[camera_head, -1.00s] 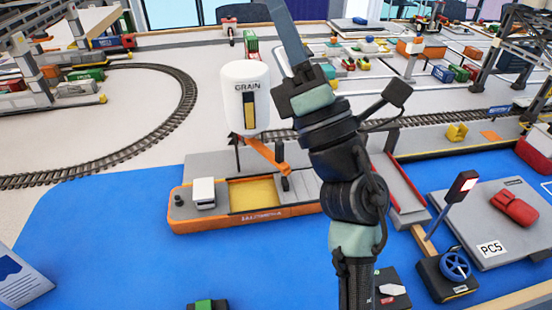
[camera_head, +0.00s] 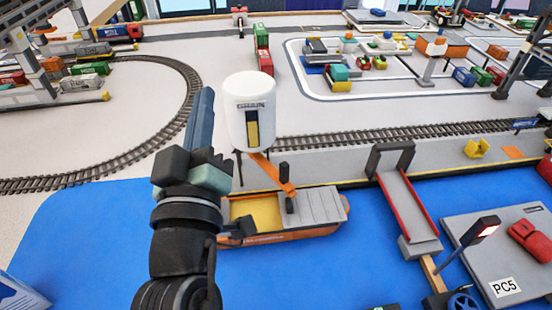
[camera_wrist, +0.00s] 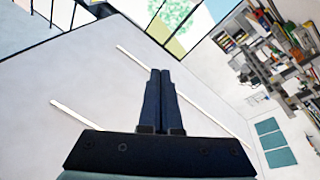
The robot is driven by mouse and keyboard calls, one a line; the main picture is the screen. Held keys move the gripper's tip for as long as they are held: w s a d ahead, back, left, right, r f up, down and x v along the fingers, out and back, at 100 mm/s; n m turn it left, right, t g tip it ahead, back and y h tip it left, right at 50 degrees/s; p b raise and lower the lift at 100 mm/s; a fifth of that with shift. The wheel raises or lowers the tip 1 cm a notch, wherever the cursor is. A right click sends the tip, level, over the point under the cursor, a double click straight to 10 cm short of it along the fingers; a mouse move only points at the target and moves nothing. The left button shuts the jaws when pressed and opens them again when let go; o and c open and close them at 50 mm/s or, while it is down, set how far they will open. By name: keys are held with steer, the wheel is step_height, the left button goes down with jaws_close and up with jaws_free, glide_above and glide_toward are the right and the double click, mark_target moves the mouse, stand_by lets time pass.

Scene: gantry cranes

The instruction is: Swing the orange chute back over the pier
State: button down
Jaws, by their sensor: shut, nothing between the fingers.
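The orange chute (camera_head: 271,173) slopes down and to the right from under the white GRAIN silo (camera_head: 249,108). Its lower end is near the right side of the ship's yellow hold (camera_head: 262,211), beside a small dark post (camera_head: 284,173). I cannot tell exactly what lies below that end. The orange-hulled ship (camera_head: 300,234) floats beside the pier (camera_head: 335,172); my arm hides its left part. My gripper (camera_head: 207,93) points up, left of the silo, apart from the chute. Its fingers are shut and empty in the wrist view (camera_wrist: 161,73), which shows wall and shelves.
A red-railed ramp (camera_head: 408,205) stands right of the ship. Railway track (camera_head: 340,141) runs behind the pier. Blue water (camera_head: 80,235) is open at left.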

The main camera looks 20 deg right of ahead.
steer(key=s+d+f+n+g+p, duration=0.1)
steer(key=s+f+n, duration=0.2)
steer(key=f, duration=0.4)
steer(key=s+f+n+g+h+p, duration=0.1)
steer(key=s+f+n+g, duration=0.1)
steer(key=f+n, duration=0.35)
steer(key=s+d+f+n+g+p, duration=0.1)
steer(key=s+f, duration=0.2)
steer(key=f, duration=0.6)
steer(key=s+d+p+x, duration=0.1)
steer(key=d+p+x, duration=0.1)
steer(key=x, duration=1)
steer(key=shift+d+r, duration=0.25)
steer(key=shift+r, duration=0.25)
steer(key=shift+s+n, duration=0.1)
steer(key=shift+n, duration=0.15)
